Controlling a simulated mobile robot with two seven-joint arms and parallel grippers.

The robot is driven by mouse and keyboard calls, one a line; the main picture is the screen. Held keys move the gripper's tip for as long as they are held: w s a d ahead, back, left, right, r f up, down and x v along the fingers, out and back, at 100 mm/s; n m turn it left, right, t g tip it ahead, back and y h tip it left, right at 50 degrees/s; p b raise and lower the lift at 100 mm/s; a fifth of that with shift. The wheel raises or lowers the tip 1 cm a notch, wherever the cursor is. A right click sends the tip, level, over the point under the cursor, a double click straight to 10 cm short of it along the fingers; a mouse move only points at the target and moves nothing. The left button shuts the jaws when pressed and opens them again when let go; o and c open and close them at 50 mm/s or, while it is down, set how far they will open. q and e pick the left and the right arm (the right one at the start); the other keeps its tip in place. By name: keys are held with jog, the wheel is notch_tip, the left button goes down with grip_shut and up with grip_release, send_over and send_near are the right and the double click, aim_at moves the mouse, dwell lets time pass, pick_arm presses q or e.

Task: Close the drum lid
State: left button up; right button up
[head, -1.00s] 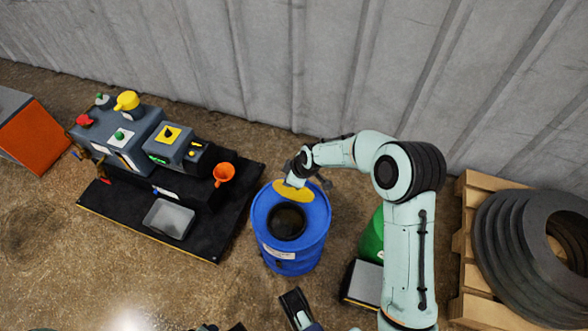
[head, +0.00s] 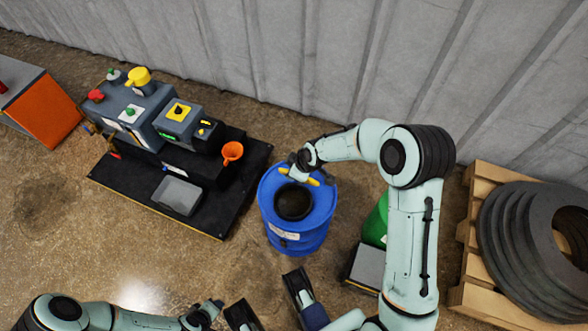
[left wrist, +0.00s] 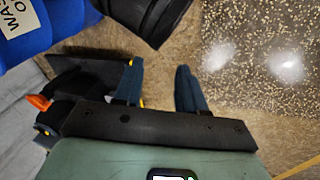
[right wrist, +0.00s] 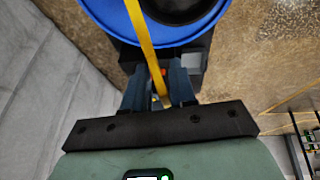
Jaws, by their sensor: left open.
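The blue drum (head: 297,238) stands upright on the floor, its dark round opening (head: 292,202) uncovered. The yellow drum lid (head: 314,182) stands raised at the rear of the rim, nearly edge-on to the head view. My right gripper (head: 300,172) is at the lid. In the right wrist view the lid (right wrist: 145,35) is a thin strip running between the fingers (right wrist: 158,88), which look closed on it. My left gripper (left wrist: 158,78) is open and empty, low and in front of the drum. The drum's labelled side (left wrist: 25,20) shows in the left wrist view.
A green container (head: 375,222) and a grey-topped box (head: 366,268) stand to the right. A pallet with dark rings (head: 505,240) is farther right.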

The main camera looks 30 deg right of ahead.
jog(key=shift+o, duration=0.4)
jog(key=shift+s+a+f, duration=0.1)
jog(key=shift+a+f, duration=0.1)
jog(key=shift+a, duration=0.05)
jog(key=shift+d+r, duration=0.1)
jog(key=shift+r, duration=0.05)
jog(key=shift+s+r, duration=0.1)
jog(key=shift+r, duration=0.15)
pick_arm(q)
jog(key=s+d+r+g+p, duration=0.1)
jog(key=s+d+r+p, duration=0.1)
jog(key=s+r+p, duration=0.1)
jog(key=shift+s+d+r+g+h, duration=0.3)
jog(key=shift+s+r+g+h, duration=0.15)
jog(key=shift+s, duration=0.7)
pick_arm(e)
jog(key=v, duration=1.2)
jog(key=shift+r, duration=0.25)
